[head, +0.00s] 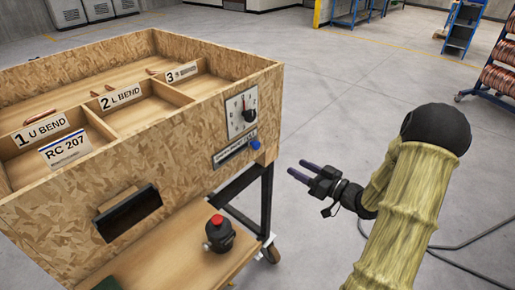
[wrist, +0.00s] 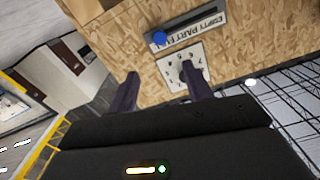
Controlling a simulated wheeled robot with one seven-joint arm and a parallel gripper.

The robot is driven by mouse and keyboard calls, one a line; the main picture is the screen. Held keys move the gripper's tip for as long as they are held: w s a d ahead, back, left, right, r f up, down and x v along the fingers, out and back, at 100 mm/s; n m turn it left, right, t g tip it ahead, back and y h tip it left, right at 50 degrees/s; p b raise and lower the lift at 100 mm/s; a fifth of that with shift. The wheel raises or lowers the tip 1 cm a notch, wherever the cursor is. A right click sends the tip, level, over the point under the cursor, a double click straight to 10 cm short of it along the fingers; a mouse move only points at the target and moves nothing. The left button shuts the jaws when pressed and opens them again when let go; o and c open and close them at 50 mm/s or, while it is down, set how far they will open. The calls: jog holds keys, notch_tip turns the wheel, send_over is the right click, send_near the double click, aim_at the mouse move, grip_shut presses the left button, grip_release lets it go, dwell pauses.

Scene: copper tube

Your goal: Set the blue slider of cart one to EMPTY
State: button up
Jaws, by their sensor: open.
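The wooden cart (head: 150,170) stands at left in the head view. On its right-hand face is a slider label plate (head: 233,154), also in the wrist view (wrist: 205,30), where its text appears upside down and EMPTY is at the right. The blue slider knob (head: 255,144) sits at the plate's right end in the head view. In the wrist view the knob (wrist: 160,39) is at the end away from EMPTY. My gripper (head: 299,172) is open and empty, to the right of the cart and apart from it, fingers towards the knob's face.
A white dial with a black pointer (head: 242,113) sits above the slider. A red-topped black device (head: 218,233) stands on the lower shelf. The cart's compartments hold copper pieces (head: 71,117). A rack of copper coils (head: 499,75) stands at far right. Floor around my gripper is open.

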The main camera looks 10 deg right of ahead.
aim_at(258, 146)
jog(key=shift+a, duration=0.1)
jog(key=p+x, duration=0.2)
jog(key=x, duration=1.5)
jog(key=shift+w+a, duration=0.15)
jog(key=shift+w, duration=0.05)
grip_shut()
